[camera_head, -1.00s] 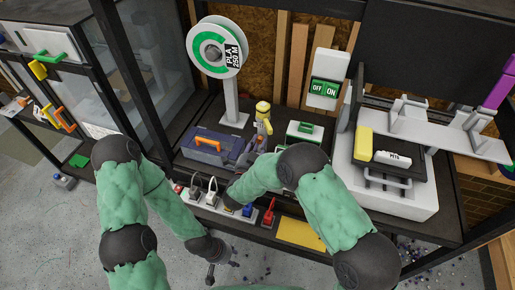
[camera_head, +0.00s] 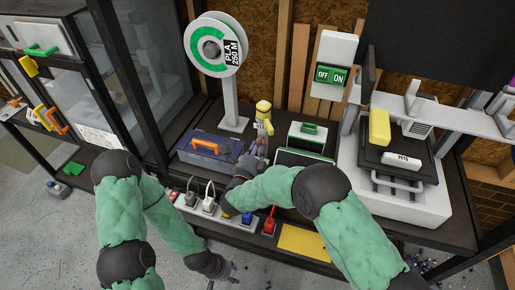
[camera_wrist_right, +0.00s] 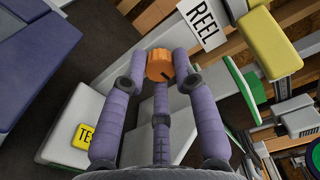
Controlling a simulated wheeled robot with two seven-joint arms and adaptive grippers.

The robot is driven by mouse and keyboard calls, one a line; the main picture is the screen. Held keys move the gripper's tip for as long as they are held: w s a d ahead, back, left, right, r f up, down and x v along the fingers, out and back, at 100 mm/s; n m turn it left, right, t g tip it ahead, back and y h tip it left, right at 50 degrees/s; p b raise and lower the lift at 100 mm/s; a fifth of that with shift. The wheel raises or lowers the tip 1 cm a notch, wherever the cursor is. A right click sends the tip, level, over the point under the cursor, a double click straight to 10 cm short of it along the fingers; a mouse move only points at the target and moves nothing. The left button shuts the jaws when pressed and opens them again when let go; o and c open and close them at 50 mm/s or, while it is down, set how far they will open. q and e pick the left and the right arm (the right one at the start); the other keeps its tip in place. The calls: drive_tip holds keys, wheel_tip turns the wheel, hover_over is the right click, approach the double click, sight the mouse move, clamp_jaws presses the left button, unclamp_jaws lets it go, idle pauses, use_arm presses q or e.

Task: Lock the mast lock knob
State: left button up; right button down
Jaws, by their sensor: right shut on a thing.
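An orange knob (camera_wrist_right: 160,66) with a dark mark on its face is in the upper middle of the right wrist view. The fingers of my right gripper (camera_wrist_right: 165,68) are closed around it. In the head view my right gripper (camera_head: 256,152) is in front of the small post with the yellow top (camera_head: 263,110), and it hides the knob there. My left gripper (camera_head: 230,272) hangs low in front of the bench, away from the knob; its fingers are too small to judge.
A REEL label (camera_wrist_right: 203,20) is close beyond the knob. A spool stand (camera_head: 215,45) is behind. A blue toolbox (camera_head: 210,148) is left of my right gripper. A power strip (camera_head: 210,208) with plugs runs along the front, and a white printer (camera_head: 405,200) stands at the right.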

drive_tip(key=shift+d+r+m, duration=0.1)
drive_tip(key=shift+d+m, duration=0.1)
drive_tip(key=shift+m, duration=0.5)
drive_tip(key=c, duration=1)
unclamp_jaws()
drive_tip(key=shift+d, duration=0.1)
drive_tip(key=v, duration=1.2)
